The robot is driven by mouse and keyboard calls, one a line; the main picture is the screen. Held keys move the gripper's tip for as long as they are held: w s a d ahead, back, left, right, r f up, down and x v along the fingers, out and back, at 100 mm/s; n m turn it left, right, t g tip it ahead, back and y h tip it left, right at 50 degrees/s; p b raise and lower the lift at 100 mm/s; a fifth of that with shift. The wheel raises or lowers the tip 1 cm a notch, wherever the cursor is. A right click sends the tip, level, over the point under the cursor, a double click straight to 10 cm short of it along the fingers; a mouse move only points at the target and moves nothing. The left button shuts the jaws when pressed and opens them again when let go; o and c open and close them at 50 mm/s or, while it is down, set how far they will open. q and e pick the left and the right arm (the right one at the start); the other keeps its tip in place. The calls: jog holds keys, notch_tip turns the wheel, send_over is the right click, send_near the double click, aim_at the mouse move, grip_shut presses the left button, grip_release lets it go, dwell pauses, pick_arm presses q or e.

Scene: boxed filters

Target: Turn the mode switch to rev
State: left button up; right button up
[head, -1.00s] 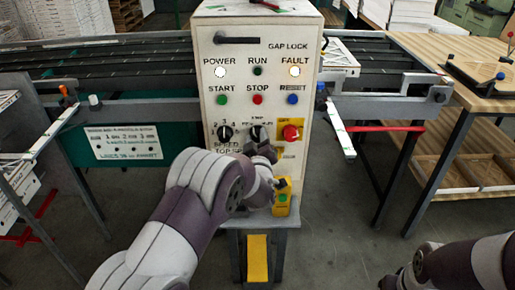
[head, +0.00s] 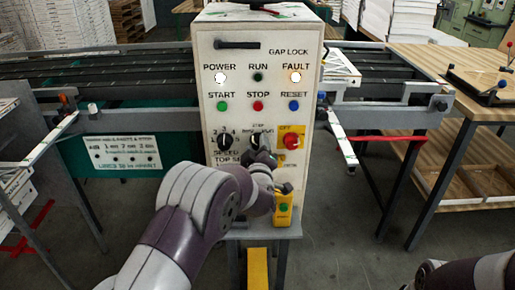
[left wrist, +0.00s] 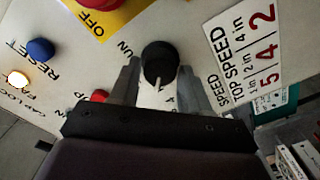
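The mode switch (head: 254,141) is a black round knob on the white control panel, partly covered by my left gripper in the head view. In the left wrist view the knob (left wrist: 158,60) stands between my fingers. Its white pointer line runs toward the bottom of that picture, and lettering ending in "UN" is up and left of it. My left gripper (left wrist: 158,75) is open, with one finger on each side of the knob and a small gap visible; contact cannot be told. In the head view the left gripper (head: 262,158) is in front of the panel. My right gripper is not in view.
The speed knob (head: 225,140) is just left of the mode switch. A red stop button (head: 291,142) on a yellow plate is just right. A yellow box with a green button (head: 283,208) is below. A wooden table (head: 470,105) stands at the right.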

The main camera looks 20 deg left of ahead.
pick_arm(q)
jog(key=shift+o, duration=0.8)
jog(key=b+v, duration=0.1)
jog(key=v, duration=1.1)
jog(key=shift+s, duration=0.35)
jog(key=shift+d, duration=0.1)
